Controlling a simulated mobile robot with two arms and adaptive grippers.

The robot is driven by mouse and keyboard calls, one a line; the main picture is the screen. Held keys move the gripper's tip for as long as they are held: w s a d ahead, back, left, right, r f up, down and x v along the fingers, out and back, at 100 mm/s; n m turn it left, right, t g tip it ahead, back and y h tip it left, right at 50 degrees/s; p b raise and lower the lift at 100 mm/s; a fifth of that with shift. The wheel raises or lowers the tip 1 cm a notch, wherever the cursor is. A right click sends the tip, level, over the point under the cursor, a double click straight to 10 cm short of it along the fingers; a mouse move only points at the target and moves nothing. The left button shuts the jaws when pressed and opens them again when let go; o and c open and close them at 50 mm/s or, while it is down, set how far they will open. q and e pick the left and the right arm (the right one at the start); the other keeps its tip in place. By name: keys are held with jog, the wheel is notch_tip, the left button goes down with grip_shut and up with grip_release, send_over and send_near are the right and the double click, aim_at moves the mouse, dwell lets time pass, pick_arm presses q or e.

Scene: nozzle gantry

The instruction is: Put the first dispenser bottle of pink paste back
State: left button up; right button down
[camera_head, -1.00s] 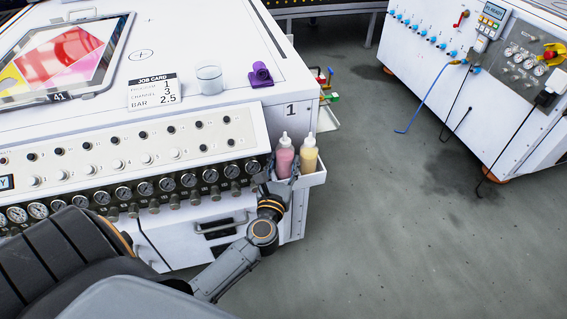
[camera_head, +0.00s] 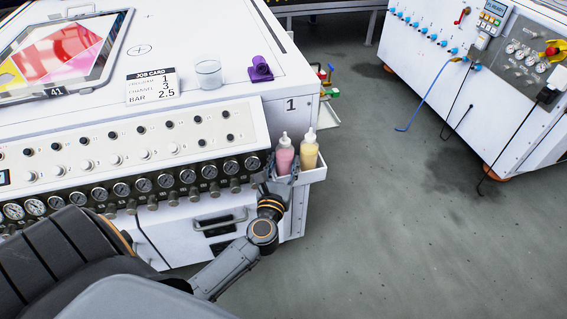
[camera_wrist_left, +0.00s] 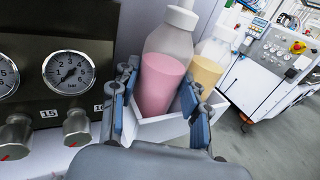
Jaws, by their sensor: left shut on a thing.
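The pink paste bottle (camera_head: 284,157) stands upright in the white side tray (camera_head: 313,175) at the corner of the machine marked 1. A yellow paste bottle (camera_head: 308,153) stands beside it on the right. My left gripper (camera_head: 275,184) is at the pink bottle, low at the tray. In the left wrist view the two fingers of my left gripper (camera_wrist_left: 157,107) stand on either side of the pink bottle (camera_wrist_left: 163,84), and it is shut on it. The tray's front wall (camera_wrist_left: 165,128) shows between the fingers. The bottle's base is hidden. My right gripper is not in view.
Gauges and knobs (camera_head: 144,186) line the machine front, left of my gripper. A clear cup (camera_head: 208,73), a purple part (camera_head: 261,69) and a job card (camera_head: 152,86) are on its top. Another machine (camera_head: 470,80) stands far right, with open floor (camera_head: 420,220) between.

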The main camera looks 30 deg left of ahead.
pick_arm(q)
jog(key=o, duration=0.4)
jog(key=shift+f, duration=0.1)
jog(key=o, duration=0.3)
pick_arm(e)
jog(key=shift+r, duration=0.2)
pick_arm(q)
jog(key=shift+o, duration=0.2)
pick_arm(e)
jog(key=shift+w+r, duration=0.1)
